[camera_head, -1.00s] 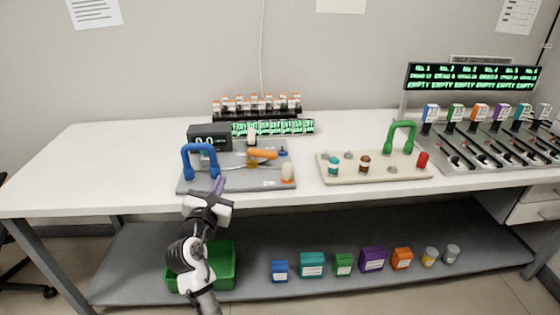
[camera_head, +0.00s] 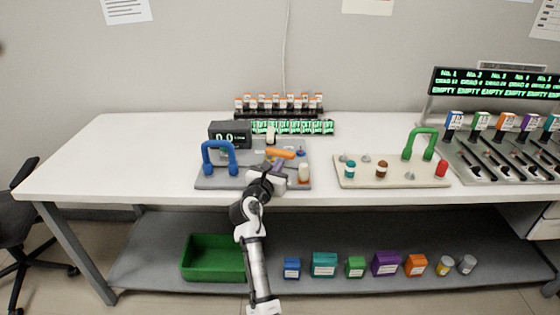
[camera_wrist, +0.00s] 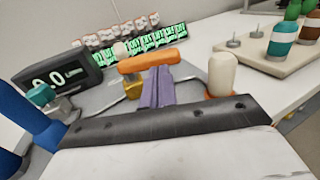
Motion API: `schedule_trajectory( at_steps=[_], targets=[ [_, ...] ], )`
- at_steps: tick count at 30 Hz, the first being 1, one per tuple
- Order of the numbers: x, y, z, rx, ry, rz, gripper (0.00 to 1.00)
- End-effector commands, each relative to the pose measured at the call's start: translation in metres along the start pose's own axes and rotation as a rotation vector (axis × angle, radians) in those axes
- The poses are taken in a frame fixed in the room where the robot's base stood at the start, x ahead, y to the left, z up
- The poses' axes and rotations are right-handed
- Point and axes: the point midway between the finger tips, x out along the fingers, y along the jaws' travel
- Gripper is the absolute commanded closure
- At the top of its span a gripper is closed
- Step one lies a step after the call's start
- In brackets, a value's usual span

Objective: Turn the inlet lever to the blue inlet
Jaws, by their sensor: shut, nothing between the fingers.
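The inlet lever is an orange bar (camera_head: 280,153) above a yellow valve body on the grey board (camera_head: 232,183). In the wrist view the lever (camera_wrist: 148,60) lies crosswise, with the yellow body (camera_wrist: 132,88) under its left part. A small blue fitting (camera_head: 301,152), likely the blue inlet, stands just beyond the lever's right end; I cannot make it out in the wrist view. My gripper's purple fingers (camera_wrist: 158,74) are shut and empty, at the near side of the lever's middle. I cannot tell whether they touch it.
A cream cylinder on an orange base (camera_wrist: 222,76) stands close right of my fingers. A blue arch handle (camera_head: 219,157) and a display reading 0.0 (camera_head: 229,134) are left. A vial rack (camera_head: 279,107) is behind. A beige board (camera_head: 392,183) lies right.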

Motion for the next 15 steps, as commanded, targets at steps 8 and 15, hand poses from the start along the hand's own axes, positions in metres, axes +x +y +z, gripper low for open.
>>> schedule_trajectory(
  at_steps=[8,15],
  targets=[
    [0.019,0.000,0.000,0.000,0.001,0.000,1.00],
    [0.019,0.000,0.000,0.000,0.000,0.001,1.00]
  ],
)
